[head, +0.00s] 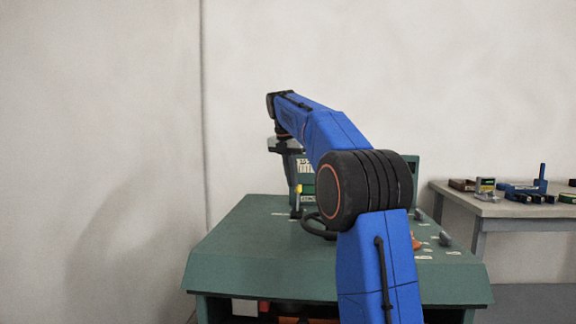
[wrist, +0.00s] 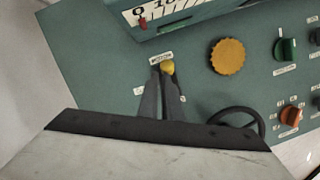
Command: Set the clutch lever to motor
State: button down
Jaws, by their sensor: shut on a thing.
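The clutch lever shows its yellow knob (wrist: 167,68) in the wrist view, at the tips of my gripper (wrist: 162,76). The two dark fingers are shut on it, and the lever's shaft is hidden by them. A small white label (wrist: 161,57), which seems to read MOTOR, lies just beyond the knob. In the head view the yellow knob (head: 298,189) shows near the back left of the green desk, below my wrist.
The green control desk (head: 240,240) carries a yellow round knob (wrist: 228,56), a green knob (wrist: 286,48), an orange knob (wrist: 291,115) and a black handwheel (wrist: 237,121). A gauge panel (wrist: 185,12) stands behind. A side table (head: 480,206) holds loose parts.

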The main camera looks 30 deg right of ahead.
jog(key=w+v, duration=0.2)
jog(key=v, duration=0.9)
jog(key=shift+w+a+r, duration=0.15)
jog(key=shift+w+r, duration=0.1)
dwell(0.3)
dwell(0.5)
